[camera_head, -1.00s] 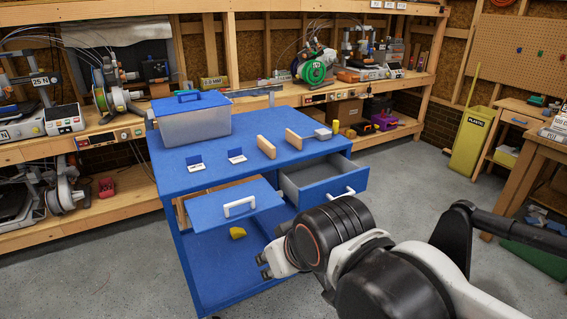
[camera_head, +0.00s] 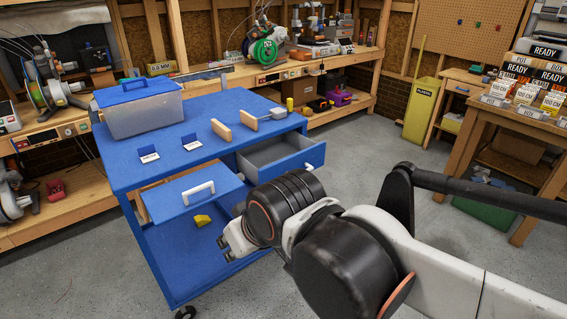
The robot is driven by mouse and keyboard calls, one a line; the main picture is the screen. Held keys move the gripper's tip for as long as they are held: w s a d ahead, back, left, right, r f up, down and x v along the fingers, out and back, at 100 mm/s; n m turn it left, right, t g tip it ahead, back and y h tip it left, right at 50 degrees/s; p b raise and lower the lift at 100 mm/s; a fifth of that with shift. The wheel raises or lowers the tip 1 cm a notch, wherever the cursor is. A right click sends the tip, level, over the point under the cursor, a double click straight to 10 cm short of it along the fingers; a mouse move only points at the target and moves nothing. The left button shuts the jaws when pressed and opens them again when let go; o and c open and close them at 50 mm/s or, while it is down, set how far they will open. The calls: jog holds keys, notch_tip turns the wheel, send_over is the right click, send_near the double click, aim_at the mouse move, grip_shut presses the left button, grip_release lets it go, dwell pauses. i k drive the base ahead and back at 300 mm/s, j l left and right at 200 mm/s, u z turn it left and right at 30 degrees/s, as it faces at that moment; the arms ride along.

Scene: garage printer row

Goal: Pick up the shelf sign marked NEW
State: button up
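Two small white-and-blue signs stand on the blue cart top: a left one (camera_head: 148,154) and a right one (camera_head: 191,143). Their lettering is too small to read, so I cannot tell whether either says NEW. I can read no NEW marking elsewhere in the head view. My gripper (camera_head: 225,248) is low in front of the cart, right of its open lower shelf and well below the signs. Its two fingertips look apart, with nothing between them.
The blue cart (camera_head: 125,175) has an open grey drawer (camera_head: 270,152) on its right. A lidded bin (camera_head: 140,110) and two wooden blocks (camera_head: 221,130) are on top. A wooden table (camera_head: 490,112) at right holds READY signs and cards. Concrete floor (camera_head: 370,160) lies between.

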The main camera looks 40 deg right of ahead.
aim_at(148, 154)
jog(key=i+l+u, duration=0.15)
jog(key=i+l, duration=0.15)
jog(key=i+l+u, duration=0.1)
jog(key=i+l, duration=0.2)
jog(key=i+l+u, duration=0.15)
jog(key=i+l, duration=0.15)
jog(key=l, duration=0.25)
jog(key=i+l+u, duration=0.15)
jog(key=l, duration=0.25)
jog(key=i+l+u, duration=0.1)
jog(key=i+l, duration=0.25)
jog(key=l, duration=0.15)
